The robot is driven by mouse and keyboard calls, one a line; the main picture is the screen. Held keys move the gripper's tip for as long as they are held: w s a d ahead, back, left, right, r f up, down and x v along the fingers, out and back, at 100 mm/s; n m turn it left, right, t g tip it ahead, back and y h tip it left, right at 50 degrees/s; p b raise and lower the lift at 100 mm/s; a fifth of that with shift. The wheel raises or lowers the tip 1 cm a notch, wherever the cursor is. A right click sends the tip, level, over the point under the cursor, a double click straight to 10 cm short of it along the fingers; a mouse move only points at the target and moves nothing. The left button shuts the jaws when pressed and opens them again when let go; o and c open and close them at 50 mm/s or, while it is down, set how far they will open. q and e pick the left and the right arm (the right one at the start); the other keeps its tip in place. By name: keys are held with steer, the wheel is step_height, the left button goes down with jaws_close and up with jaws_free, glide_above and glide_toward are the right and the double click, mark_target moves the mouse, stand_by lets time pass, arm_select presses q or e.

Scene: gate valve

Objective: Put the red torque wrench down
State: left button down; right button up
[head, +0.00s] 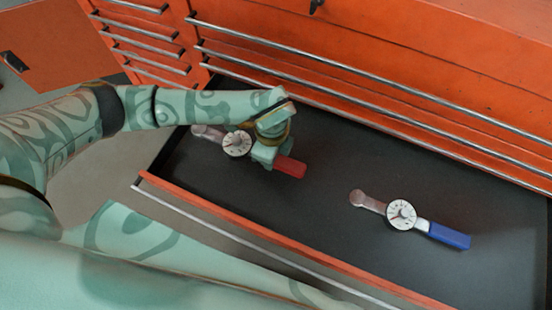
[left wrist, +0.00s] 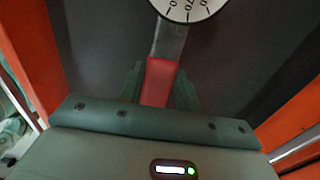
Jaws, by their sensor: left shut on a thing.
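The red torque wrench, with a red handle (head: 291,167), a round white dial and a metal head, is in or just above the open drawer (head: 330,170), left of its middle. I cannot tell whether it touches the drawer floor. My left gripper (head: 265,157) is shut on the wrench between its dial and the end of its red handle. In the left wrist view the red handle (left wrist: 160,80) lies between the two fingers (left wrist: 159,92), with the dial (left wrist: 187,8) beyond. My right gripper is not in view.
A blue-handled torque wrench (head: 402,214) lies in the same drawer to the right, apart from the red one. The orange cabinet (head: 400,50) with several closed drawers rises behind. The drawer's orange front edge (head: 290,240) is on the near side. Dark drawer floor is bare between the wrenches.

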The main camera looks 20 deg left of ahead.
arm_select(q)
steer(key=f, duration=0.1)
steer(key=f+b, duration=0.2)
steer(key=shift+w+d+f, duration=0.1)
steer(key=shift+w+d, duration=0.05)
steer(key=shift+d, duration=0.15)
steer(key=shift+f+b, duration=0.4)
steer(key=shift+r, duration=0.2)
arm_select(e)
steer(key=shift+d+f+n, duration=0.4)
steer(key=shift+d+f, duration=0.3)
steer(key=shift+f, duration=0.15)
arm_select(q)
steer(key=shift+f, duration=0.1)
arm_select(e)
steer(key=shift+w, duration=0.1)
arm_select(q)
steer(key=c, duration=1)
jaws_free()
